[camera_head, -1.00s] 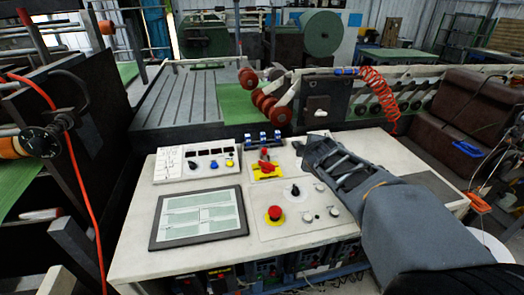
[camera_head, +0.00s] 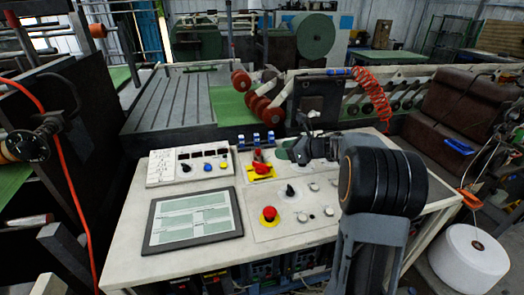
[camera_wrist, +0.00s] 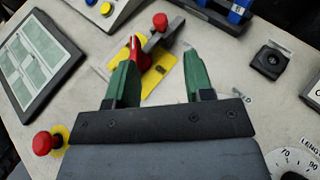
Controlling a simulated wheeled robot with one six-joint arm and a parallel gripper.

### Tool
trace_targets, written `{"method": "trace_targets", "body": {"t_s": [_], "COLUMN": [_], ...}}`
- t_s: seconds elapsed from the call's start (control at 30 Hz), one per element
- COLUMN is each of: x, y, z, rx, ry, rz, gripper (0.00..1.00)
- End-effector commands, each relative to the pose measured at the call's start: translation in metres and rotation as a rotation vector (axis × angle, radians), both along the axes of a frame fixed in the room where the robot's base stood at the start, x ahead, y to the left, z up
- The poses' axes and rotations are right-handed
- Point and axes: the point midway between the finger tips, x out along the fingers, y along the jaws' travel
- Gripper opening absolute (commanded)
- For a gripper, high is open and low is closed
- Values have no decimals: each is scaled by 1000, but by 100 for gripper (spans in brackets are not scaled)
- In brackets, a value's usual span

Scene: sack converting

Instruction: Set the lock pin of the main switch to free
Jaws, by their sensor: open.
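The main switch has a red handle (camera_head: 263,168) on a yellow plate (camera_head: 259,174) on the light control desk. In the wrist view the red handle (camera_wrist: 137,52) stands beyond the left fingertip, with the yellow plate (camera_wrist: 165,80) below. A red ball knob (camera_wrist: 160,21), which looks like the lock pin's, sits by a dark grey block (camera_wrist: 163,36) behind the handle; the pin's setting is unclear. My gripper (camera_wrist: 159,60) is open and empty, its green fingers apart in front of the switch. In the head view my gripper (camera_head: 285,151) is just right of it.
A red emergency button (camera_head: 269,213) and a black rotary knob (camera_head: 290,190) stand on the desk near the switch. A framed screen (camera_head: 193,218) lies to the left. Small blue-topped devices (camera_head: 256,140) stand behind the switch. A red coiled hose (camera_head: 374,95) hangs beyond the desk.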

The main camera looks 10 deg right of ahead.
Motion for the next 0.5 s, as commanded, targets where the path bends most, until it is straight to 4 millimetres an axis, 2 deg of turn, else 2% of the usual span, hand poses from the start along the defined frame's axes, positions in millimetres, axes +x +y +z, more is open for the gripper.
{"method": "trace_targets", "body": {"t_s": [0.2, 0.5], "x": [28, 55], "y": [30, 56], "z": [-16, -31], "rx": [2, 2], "ry": [3, 1], "rz": [3, -1], "gripper": [48, 48]}}
